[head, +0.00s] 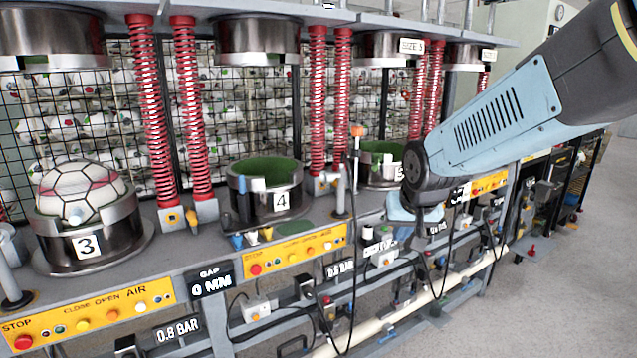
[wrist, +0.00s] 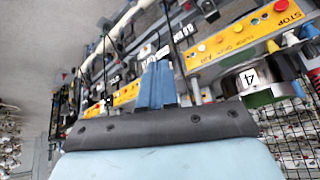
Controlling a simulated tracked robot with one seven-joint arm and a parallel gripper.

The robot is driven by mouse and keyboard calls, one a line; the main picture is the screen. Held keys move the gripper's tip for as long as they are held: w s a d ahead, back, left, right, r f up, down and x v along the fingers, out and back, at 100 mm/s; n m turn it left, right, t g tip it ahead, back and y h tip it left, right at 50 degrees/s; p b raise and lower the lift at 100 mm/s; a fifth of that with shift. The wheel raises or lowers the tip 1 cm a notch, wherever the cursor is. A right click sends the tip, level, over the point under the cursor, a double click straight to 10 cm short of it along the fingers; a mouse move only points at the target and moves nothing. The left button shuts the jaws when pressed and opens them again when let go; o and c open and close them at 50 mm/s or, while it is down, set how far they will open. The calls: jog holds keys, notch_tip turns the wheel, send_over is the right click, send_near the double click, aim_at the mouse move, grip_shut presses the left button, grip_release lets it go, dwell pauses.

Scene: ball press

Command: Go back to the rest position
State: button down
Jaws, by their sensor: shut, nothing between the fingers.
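My arm reaches in from the upper right in the head view, its dark joint in front of the press bench. In the wrist view my gripper (wrist: 158,72) shows two blue fingers side by side, shut and empty, with press controls beyond them. In the head view a white ball with pink-red and dark lines sits in the metal cup of station 3 (head: 88,246). The cup of station 4 (head: 281,201) has a green inside and shows no ball. The station 5 cup (head: 380,153) is partly hidden by my arm.
A yellow button panel (head: 90,315) and another (head: 295,250) run along the bench front, with cables and pipes below. Red springs (head: 188,110) stand between stations, before a mesh cage of balls (head: 225,100). Open grey floor (head: 560,290) lies at right.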

jog(key=s+d+r, duration=0.3)
jog(key=s, duration=0.5)
jog(key=s+d+r, duration=0.3)
jog(key=s, duration=0.5)
jog(key=shift+s+d+r+g, duration=0.15)
jog(key=shift+d+r+g, duration=0.1)
jog(key=shift+r+g, duration=0.05)
dwell(1.5)
